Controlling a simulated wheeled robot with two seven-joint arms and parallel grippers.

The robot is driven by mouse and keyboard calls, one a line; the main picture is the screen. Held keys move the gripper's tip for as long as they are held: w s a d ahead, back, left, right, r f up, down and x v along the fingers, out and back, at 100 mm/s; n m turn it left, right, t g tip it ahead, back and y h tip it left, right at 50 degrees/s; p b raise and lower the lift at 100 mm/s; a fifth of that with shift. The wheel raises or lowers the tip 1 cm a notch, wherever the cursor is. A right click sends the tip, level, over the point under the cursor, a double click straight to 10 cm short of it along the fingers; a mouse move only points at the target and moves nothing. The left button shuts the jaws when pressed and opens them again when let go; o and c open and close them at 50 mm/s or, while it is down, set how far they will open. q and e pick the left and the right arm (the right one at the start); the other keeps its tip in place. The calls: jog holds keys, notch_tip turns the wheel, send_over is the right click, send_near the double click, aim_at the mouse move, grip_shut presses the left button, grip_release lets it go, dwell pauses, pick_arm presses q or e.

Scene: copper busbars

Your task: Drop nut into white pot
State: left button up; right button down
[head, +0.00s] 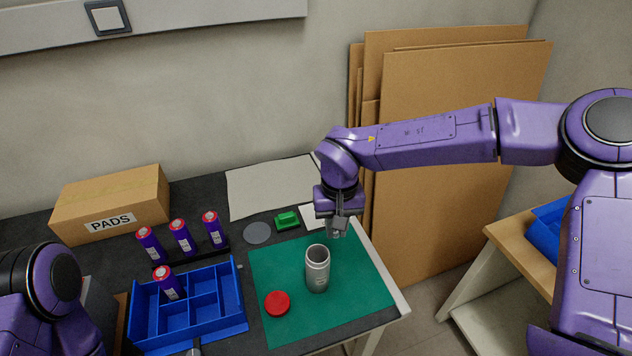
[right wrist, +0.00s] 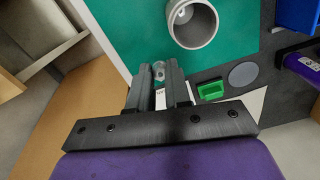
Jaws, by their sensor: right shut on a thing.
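The white pot (head: 317,270) stands upright and open-topped on the green mat; the right wrist view looks down into the pot (right wrist: 216,22). My right gripper (head: 335,234) is behind the pot and a little to its right, near the back edge of the mat. Its fingers (right wrist: 160,74) are shut on a small shiny metal piece, the nut (right wrist: 159,70), at the tips. The nut is too small to make out in the head view. The nut is beside the pot's opening, not over it.
A red lid (head: 277,303) lies on the green mat (head: 350,302) left of the pot. A green block (head: 287,220) and a grey disc (head: 257,233) are behind. A blue divided tray (head: 222,320), several purple cylinders (head: 182,238) and a cardboard box (head: 110,205) stand left.

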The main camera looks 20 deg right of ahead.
jog(key=s+a+r+m+p, duration=0.1)
jog(key=a+r+m+p, duration=0.3)
jog(key=m, duration=0.6)
jog(key=s+r+m+p, duration=0.15)
jog(key=r+m, duration=0.35)
jog(key=m, duration=0.5)
pick_arm(q)
notch_tip(320, 180, up, 9)
notch_tip(320, 180, down, 6)
jog(key=b, duration=0.5)
jog(key=shift+s+f+b, duration=0.15)
jog(key=shift+f+b, duration=0.1)
jog(key=shift+b, duration=0.05)
pick_arm(e)
notch_tip(320, 180, down, 7)
jog(key=a+m, duration=0.1)
jog(key=m, duration=1.1)
jog(key=shift+s+r, duration=0.1)
jog(key=shift+r, duration=0.05)
jog(key=c, duration=1)
grip_release()
